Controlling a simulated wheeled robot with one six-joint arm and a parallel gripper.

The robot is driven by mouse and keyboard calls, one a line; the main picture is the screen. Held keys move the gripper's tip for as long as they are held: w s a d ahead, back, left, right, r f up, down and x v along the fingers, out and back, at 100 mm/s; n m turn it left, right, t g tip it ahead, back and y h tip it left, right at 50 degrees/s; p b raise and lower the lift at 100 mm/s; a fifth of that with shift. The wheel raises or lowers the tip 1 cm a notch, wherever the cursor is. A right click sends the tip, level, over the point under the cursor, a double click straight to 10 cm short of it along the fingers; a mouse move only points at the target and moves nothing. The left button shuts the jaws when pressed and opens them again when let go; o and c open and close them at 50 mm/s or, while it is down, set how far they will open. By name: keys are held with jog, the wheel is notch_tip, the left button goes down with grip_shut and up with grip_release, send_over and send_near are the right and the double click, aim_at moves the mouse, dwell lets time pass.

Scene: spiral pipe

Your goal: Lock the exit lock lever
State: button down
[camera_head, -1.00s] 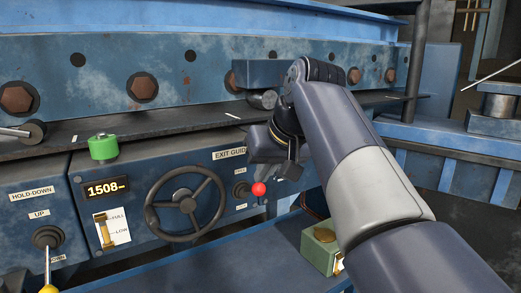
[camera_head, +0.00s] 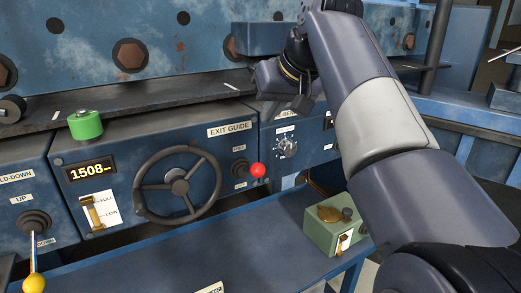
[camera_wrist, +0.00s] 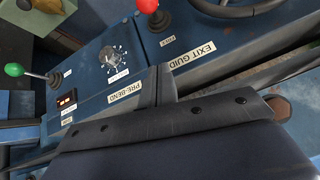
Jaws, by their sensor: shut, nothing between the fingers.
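The exit lock lever has a red ball knob (camera_head: 258,170) and sits right of the handwheel, under the EXIT GUIDE label (camera_head: 229,130). Its ball points outward to the right of its dark base, beside small labels too blurred to read. In the wrist view the red ball (camera_wrist: 147,5) is at the top edge, upside down. My gripper (camera_head: 303,103) is shut and empty, above and right of the lever and apart from it. In the wrist view its dark body fills the lower part.
A black handwheel (camera_head: 178,187) stands left of the lever. A PRE-BEND panel with a dial (camera_head: 287,147) is to its right. A green box (camera_head: 335,225) rests on the blue ledge (camera_head: 230,245) below. A yellow-knobbed lever (camera_head: 33,284) is at far left. A green-knobbed lever (camera_wrist: 14,70) shows in the wrist view.

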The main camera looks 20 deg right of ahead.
send_over(251, 171)
jog(key=w+d, duration=0.2)
jog(key=w, duration=0.1)
notch_tip(251, 171, down, 6)
jog(key=shift+s+d+f+p, duration=0.1)
jog(key=shift+s+f+p, duration=0.2)
jog(key=shift+f, duration=0.25)
jog(key=shift+s+d+f+p, duration=0.1)
jog(key=shift+s+f+p, duration=0.05)
jog(key=shift+s+f, duration=0.55)
jog(key=shift+f, duration=0.35)
jog(key=shift+s, duration=0.1)
jog(key=shift+f, duration=0.15)
